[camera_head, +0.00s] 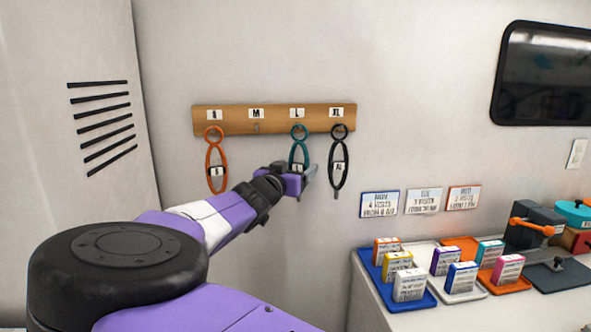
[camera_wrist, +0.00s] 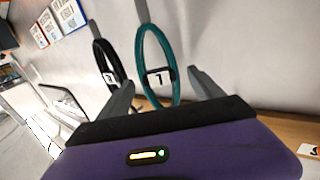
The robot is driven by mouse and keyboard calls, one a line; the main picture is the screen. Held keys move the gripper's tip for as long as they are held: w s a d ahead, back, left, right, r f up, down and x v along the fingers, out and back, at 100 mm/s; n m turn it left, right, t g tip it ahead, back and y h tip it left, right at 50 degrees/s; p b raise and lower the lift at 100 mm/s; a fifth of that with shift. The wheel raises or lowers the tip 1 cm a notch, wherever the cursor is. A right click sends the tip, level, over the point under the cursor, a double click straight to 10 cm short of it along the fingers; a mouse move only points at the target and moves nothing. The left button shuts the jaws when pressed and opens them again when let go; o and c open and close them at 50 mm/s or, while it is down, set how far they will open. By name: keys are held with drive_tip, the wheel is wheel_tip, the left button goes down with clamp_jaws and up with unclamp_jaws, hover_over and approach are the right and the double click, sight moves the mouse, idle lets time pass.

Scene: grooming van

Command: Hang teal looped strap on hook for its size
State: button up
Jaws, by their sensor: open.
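The teal looped strap (camera_head: 299,150) hangs at the L position of the wooden hook board (camera_head: 233,121), its small upper loop at the hook. My gripper (camera_head: 304,180) is at its lower part and hides some of it. In the wrist view the teal strap (camera_wrist: 172,57), with a white size tag (camera_wrist: 158,77) that looks like a turned L, shows between the fingertips of my gripper (camera_wrist: 162,82). The jaws are open, with a gap visible on either side of the strap. The board's labels read S, M, L and XL; the M hook (camera_head: 256,128) is bare.
An orange strap (camera_head: 209,160) hangs under S. A black strap (camera_head: 333,168) hangs under XL, close beside my gripper; it also shows in the wrist view (camera_wrist: 98,50). A counter (camera_head: 372,310) with trays of small boxes stands at the lower right.

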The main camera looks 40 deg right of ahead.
drive_tip(key=shift+a, duration=0.1)
drive_tip(key=b+v, duration=0.2)
drive_tip(key=v, duration=0.5)
drive_tip(key=shift+s+a, duration=0.2)
drive_tip(key=shift+a, duration=0.05)
